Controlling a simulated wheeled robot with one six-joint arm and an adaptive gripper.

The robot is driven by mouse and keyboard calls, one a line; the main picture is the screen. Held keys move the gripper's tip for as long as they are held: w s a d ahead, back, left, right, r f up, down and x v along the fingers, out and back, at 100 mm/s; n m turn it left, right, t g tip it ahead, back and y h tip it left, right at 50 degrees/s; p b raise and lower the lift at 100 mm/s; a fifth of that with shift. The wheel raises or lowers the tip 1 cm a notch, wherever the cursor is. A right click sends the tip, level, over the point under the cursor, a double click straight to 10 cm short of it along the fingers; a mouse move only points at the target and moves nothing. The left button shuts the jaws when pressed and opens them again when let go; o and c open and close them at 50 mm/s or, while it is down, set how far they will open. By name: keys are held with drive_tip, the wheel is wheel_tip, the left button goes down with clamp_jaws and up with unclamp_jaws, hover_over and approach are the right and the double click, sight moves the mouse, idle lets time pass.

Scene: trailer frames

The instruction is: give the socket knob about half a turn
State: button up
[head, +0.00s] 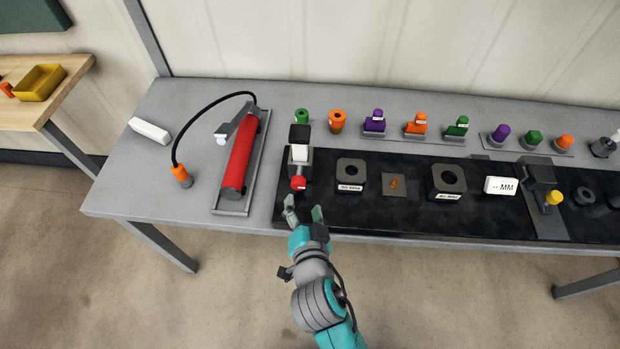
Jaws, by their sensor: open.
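A small upright fixture with a black top and white body (300,154) stands at the left end of the black mat. A red knob (299,183) sits low on its front; no label marks it as the socket knob. My gripper (303,208) is open and empty at the front edge of the table, just in front of the red knob. Its fingers spread to either side, and the knob appears apart from them. A yellow knob (554,197) sits on a dark grey fixture (538,172) far to the right.
Two dark blocks with round holes (350,172) (447,180) and a white "MM" display (500,186) stand right of the fixture. Coloured parts line the back. A red cylinder (240,157) with a black hose lies left. The grey table (120,185) is clear at front left.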

sight(299, 186)
drive_tip(key=x, duration=0.9)
drive_tip(key=shift+w+f, duration=0.1)
drive_tip(key=shift+w, duration=0.15)
drive_tip(key=shift+c, duration=0.2)
drive_tip(key=shift+a, duration=0.1)
drive_tip(key=c, duration=1.1)
